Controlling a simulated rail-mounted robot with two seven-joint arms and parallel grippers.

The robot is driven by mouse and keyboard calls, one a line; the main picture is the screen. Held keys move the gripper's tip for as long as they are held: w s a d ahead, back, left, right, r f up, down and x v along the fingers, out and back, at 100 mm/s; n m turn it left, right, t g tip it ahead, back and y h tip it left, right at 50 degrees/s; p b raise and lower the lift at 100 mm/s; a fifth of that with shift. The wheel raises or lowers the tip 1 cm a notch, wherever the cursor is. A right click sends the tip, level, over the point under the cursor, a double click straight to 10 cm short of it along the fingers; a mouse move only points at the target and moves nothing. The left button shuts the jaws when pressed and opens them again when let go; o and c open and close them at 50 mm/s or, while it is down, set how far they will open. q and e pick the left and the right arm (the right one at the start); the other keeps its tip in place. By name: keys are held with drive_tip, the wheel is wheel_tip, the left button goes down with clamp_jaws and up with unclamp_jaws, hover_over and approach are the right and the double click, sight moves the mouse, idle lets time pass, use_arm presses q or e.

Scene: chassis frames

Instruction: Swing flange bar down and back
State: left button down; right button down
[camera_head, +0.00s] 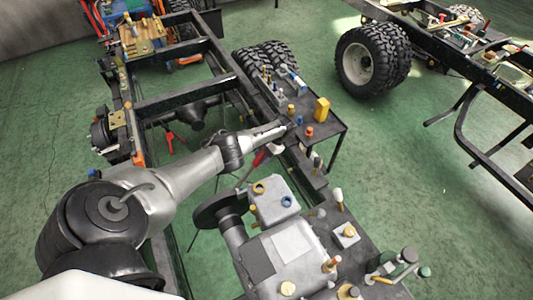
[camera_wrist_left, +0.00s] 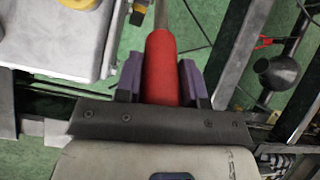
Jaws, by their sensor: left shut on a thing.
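The flange bar shows as a red handle (camera_head: 259,158) on a thin grey rod that slopes down and left toward a dark round flange (camera_head: 220,209). In the left wrist view the red handle (camera_wrist_left: 161,68) stands upright in the picture, with the grey rod beyond it. My left gripper (camera_wrist_left: 161,80) has its purple-padded fingers on either side of the handle and is shut on it. In the head view the left gripper (camera_head: 265,151) is at the handle, its fingers partly hidden by the hand. The rod's far end is unclear. My right gripper is not in view.
A grey gearbox-like housing (camera_head: 290,250) stands close to the bar. A dark side table (camera_head: 332,128) holds bottles and small parts. Black chassis rails (camera_head: 185,95) run beside my arm. Red-handled pliers (camera_wrist_left: 264,42) show at the wrist view's right. Green floor (camera_head: 440,215) is open at right.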

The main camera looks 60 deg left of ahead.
use_arm(q)
drive_tip(key=shift+w+f, duration=0.2)
drive_tip(key=shift+w, duration=0.1)
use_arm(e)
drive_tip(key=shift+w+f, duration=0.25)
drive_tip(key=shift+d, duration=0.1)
use_arm(q)
drive_tip(key=c, duration=0.7)
unclamp_jaws()
drive_tip(key=shift+s, duration=0.1)
drive_tip(key=shift+c, duration=0.2)
use_arm(e)
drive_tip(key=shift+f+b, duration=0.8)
drive_tip(key=shift+b, duration=0.15)
use_arm(q)
drive_tip(key=v, duration=1.4)
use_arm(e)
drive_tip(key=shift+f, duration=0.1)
use_arm(q)
drive_tip(key=shift+f, duration=0.15)
